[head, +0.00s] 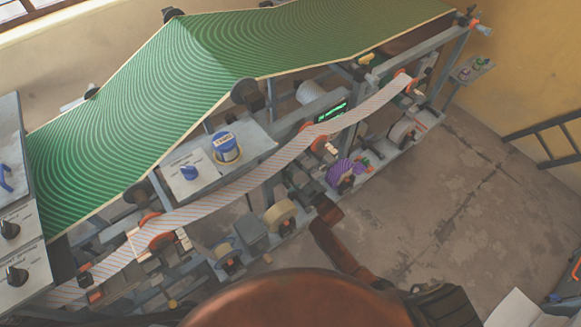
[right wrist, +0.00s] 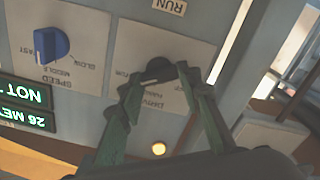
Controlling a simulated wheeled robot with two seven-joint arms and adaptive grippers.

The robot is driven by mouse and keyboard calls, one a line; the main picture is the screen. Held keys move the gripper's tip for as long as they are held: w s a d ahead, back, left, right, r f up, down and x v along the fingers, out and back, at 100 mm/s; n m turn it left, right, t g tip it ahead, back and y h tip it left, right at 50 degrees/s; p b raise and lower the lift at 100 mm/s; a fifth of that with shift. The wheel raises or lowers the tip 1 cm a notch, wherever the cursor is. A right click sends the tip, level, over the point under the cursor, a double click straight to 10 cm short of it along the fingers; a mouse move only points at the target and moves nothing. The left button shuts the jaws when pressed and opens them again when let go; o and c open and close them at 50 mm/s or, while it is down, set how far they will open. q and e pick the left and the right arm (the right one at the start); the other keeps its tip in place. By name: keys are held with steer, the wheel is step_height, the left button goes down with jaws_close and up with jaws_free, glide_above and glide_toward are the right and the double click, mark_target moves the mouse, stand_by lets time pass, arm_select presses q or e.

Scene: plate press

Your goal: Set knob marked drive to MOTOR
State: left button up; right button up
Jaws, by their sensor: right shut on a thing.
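The drive knob (right wrist: 158,67) is dark and sits on a pale plate (right wrist: 128,52) lettered DRIVE, upside down in the right wrist view. My right gripper (right wrist: 164,78) has its two green fingers at either side of this knob and is shut on it. The fingers cover part of the plate, and I cannot read which mark the knob points to. In the head view my brown right arm reaches in from the bottom among the machine's lower parts; its fingers and the drive knob cannot be made out there. My left gripper is not in view.
A blue speed knob (right wrist: 50,45) sits left of the drive plate, above green-lettered displays (right wrist: 25,105). A lit amber lamp (right wrist: 158,148) is close by the fingers. In the head view a striped web (head: 235,185) runs along the machine.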

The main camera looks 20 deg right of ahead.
stand_by(0.4)
steer(key=o, duration=1.2)
steer(key=shift+c, duration=0.2)
steer(key=v, duration=1.2)
